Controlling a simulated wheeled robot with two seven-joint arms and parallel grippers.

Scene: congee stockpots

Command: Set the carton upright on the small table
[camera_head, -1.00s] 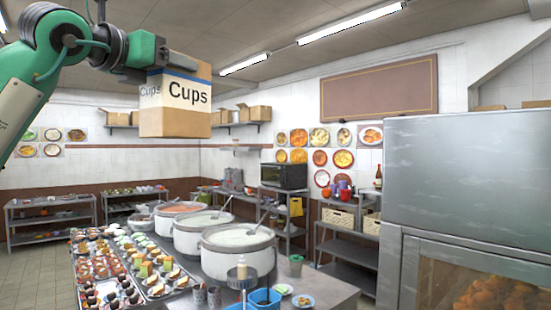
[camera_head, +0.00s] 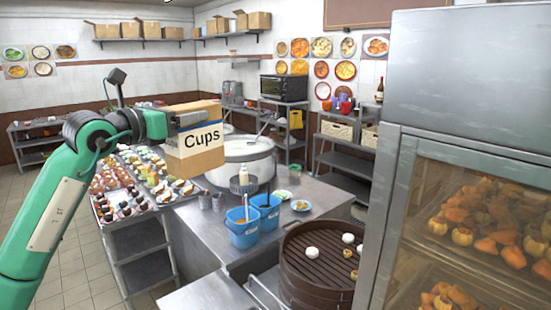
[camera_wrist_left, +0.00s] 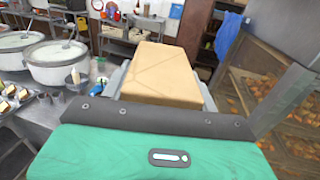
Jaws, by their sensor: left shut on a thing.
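The carton (camera_head: 195,146) is a brown cardboard box with a white band lettered "Cups". My left gripper (camera_head: 178,124) is shut on it and holds it in the air, nearly upright with the lettering the right way up. In the head view it hides part of the stockpots behind it. The left wrist view shows a plain tan face of the carton (camera_wrist_left: 161,75) between the fingers. Which table is the small one I cannot tell. My right gripper is not in view.
A food-filled display cabinet (camera_head: 470,225) stands close on the right. A tray of small dishes (camera_head: 135,185) is at left. Floor (camera_head: 75,265) is clear at lower left.

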